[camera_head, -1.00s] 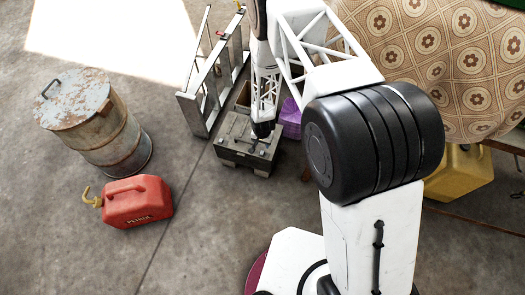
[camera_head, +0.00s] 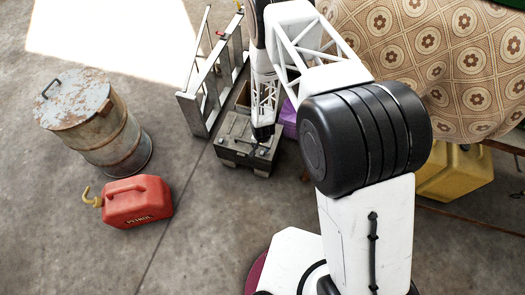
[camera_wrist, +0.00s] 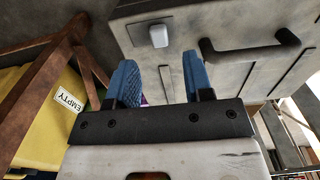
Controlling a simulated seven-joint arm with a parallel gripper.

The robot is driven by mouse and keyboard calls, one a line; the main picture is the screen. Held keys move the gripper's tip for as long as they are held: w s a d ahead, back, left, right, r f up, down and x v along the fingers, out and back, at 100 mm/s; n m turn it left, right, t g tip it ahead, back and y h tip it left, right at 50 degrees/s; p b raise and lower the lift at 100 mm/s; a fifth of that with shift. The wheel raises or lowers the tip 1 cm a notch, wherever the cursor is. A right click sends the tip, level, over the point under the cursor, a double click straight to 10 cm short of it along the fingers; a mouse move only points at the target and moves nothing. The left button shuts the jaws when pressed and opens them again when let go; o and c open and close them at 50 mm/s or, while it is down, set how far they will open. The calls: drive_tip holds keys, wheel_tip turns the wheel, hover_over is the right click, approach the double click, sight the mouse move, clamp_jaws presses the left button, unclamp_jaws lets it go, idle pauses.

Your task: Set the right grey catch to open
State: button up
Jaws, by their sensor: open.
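In the wrist view the box's panel (camera_wrist: 200,20) fills the upper right, with a dark bar handle (camera_wrist: 250,55). One small light grey catch (camera_wrist: 158,36) sits on the panel, left of the handle. My gripper (camera_wrist: 163,80) has two blue fingers, open and empty. In the wrist picture, the catch lies beyond the fingertips, between their lines, with no contact visible. A second catch is not visible. In the head view my fingers are too small to make out at the box.
A yellow can (camera_head: 455,172) is under the cloth-covered table (camera_head: 430,60).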

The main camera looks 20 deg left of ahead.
sight(263, 152)
drive_tip(key=shift+f, duration=2.3)
clamp_jaws()
